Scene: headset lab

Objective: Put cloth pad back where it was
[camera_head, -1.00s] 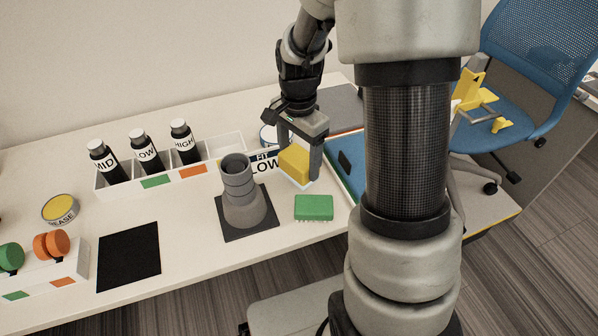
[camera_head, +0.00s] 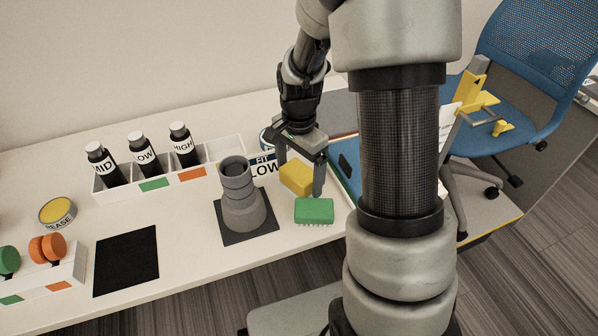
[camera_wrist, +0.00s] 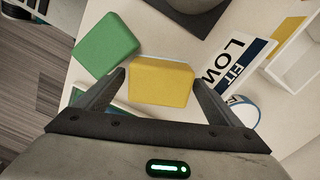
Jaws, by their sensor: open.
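The yellow block, which I take for the cloth pad (camera_head: 296,178), is on the white table just behind the green brush. In the wrist view the pad (camera_wrist: 161,84) lies between my fingers, with a narrow gap on each side. My gripper (camera_head: 300,176) is open, pointing down, with one finger on either side of the pad. The wrist view also shows my gripper (camera_wrist: 160,80). A thin pale strip shows along the pad's far edge in the wrist view. What lies under the pad is hidden.
The green brush (camera_head: 314,210) sits close in front of the pad. A grey stepped post (camera_head: 240,200) on a dark base stands to the left. A FIT LOW label (camera_wrist: 236,62) lies beside the pad. A bottle rack (camera_head: 210,177) and blue folder (camera_head: 346,181) are nearby.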

